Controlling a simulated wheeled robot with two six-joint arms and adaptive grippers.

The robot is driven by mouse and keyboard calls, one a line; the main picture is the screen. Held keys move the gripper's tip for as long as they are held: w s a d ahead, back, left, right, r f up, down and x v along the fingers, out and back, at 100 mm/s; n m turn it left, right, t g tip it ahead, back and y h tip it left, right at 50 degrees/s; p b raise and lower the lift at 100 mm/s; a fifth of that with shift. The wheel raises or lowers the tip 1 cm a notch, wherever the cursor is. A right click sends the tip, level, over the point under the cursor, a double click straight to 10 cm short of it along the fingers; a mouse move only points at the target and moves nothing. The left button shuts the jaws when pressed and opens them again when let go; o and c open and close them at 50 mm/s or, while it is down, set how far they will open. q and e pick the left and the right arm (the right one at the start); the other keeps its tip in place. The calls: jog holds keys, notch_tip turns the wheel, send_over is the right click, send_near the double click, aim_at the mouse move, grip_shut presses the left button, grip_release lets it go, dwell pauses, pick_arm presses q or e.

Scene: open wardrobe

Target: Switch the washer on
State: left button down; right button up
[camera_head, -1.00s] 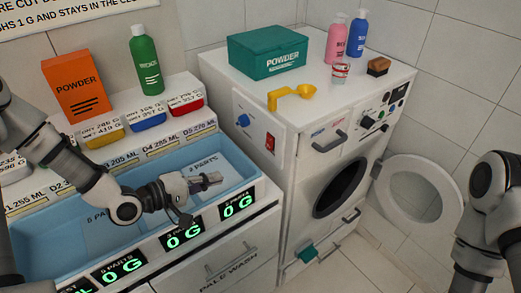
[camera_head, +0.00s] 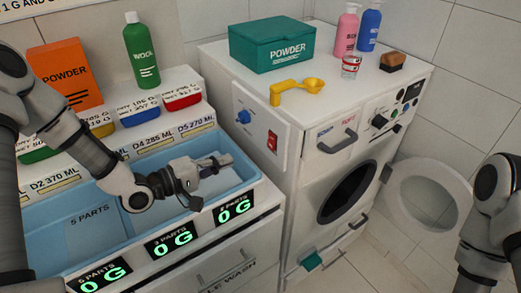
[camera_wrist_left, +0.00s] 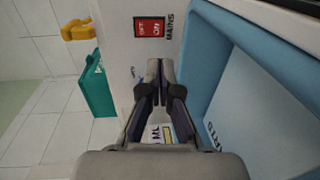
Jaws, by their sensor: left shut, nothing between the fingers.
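The washer (camera_head: 300,190) is a white front-loader at the centre right, its round door (camera_head: 430,193) swung open to the right. A red mains switch (camera_head: 272,142) is on its left side panel, beside a blue knob (camera_head: 243,117). The switch (camera_wrist_left: 149,29) also shows in the left wrist view, marked OFF and ON, with MAINS beside it; I cannot tell its position. My left gripper (camera_head: 222,161) is shut and empty over the blue basin, left of the switch and apart from it. In the left wrist view its fingertips (camera_wrist_left: 160,68) point toward the switch. My right arm shows at the right edge; its gripper is out of view.
The blue basin (camera_head: 80,228) lies under my left arm, with 0 G displays (camera_head: 170,243) along its front. On the washer top are a green powder box (camera_head: 272,45), a yellow scoop (camera_head: 297,88), bottles (camera_head: 347,30) and a brown sponge (camera_head: 392,61).

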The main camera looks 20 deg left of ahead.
aim_at(269, 146)
pick_arm(q)
jog(key=p+x, duration=0.1)
jog(key=x, duration=0.9)
jog(key=shift+w+d+r, duration=0.1)
jog(key=shift+w+d, duration=0.15)
jog(key=shift+d, duration=0.1)
jog(key=shift+w, duration=0.15)
